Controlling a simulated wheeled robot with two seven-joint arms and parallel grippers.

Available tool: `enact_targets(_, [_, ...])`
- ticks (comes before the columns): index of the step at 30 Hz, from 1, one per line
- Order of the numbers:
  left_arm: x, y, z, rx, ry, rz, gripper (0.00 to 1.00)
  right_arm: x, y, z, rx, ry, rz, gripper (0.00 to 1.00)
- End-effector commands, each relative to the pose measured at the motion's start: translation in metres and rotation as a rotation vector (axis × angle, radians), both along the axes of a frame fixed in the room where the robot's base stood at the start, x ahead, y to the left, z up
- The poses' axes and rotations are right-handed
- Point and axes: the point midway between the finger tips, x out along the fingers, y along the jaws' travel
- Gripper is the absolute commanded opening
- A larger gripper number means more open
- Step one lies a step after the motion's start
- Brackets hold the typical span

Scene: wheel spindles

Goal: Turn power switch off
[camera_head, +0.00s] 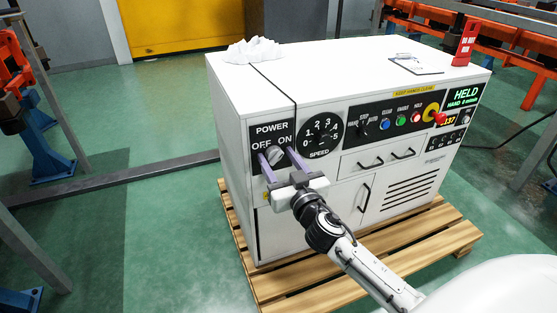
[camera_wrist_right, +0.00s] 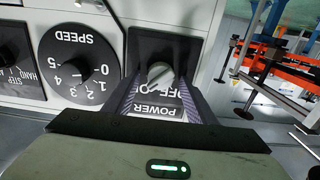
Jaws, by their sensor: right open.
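The power switch (camera_head: 273,155) is a grey rotary knob on a black plate marked POWER, OFF at left and ON at right, on the front of a white machine (camera_head: 330,70). Its grip slants, with the upper end leaning toward ON. My right gripper (camera_head: 278,156) is open, its two purple-grey fingers at either side of the knob. In the right wrist view the knob (camera_wrist_right: 160,75) sits between the fingers, upside down; whether they touch it cannot be told. My left gripper is out of view.
The speed dial (camera_head: 320,134) is just right of the power plate. Further right are several buttons, a red knob (camera_head: 440,117), a HELD display (camera_head: 463,95) and drawer handles. Crumpled white cloth (camera_head: 254,50) and a clipboard (camera_head: 415,64) lie on top. A wooden pallet (camera_head: 420,240) is underneath.

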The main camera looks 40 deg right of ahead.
Motion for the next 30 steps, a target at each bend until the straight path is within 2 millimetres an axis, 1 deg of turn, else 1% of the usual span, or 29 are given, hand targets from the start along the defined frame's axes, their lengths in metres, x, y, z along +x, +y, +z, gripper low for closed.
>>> enact_targets(3, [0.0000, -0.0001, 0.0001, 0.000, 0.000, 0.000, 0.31, -0.0002, 0.0001, -0.0001, 0.000, 0.000, 0.000, 0.51])
enact_targets(10, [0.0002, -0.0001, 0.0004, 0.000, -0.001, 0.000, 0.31, -0.0005, 0.0002, -0.0002, -0.001, 0.000, 0.000, 0.12])
enact_targets(11, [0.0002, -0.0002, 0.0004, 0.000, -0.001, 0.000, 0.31, -0.0005, 0.0002, -0.0001, 0.000, 0.000, 0.000, 0.11])
enact_targets(20, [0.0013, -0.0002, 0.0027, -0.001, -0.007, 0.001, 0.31, -0.0006, 0.0005, -0.0001, -0.038, 0.010, 0.000, 0.11])
enact_targets(26, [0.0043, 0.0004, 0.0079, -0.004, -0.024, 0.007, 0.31, -0.0006, 0.0013, 0.0001, -0.142, 0.035, 0.001, 0.11])
enact_targets(30, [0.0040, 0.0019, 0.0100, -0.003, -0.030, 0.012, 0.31, -0.0006, 0.0013, 0.0004, -0.254, 0.062, 0.000, 0.11])
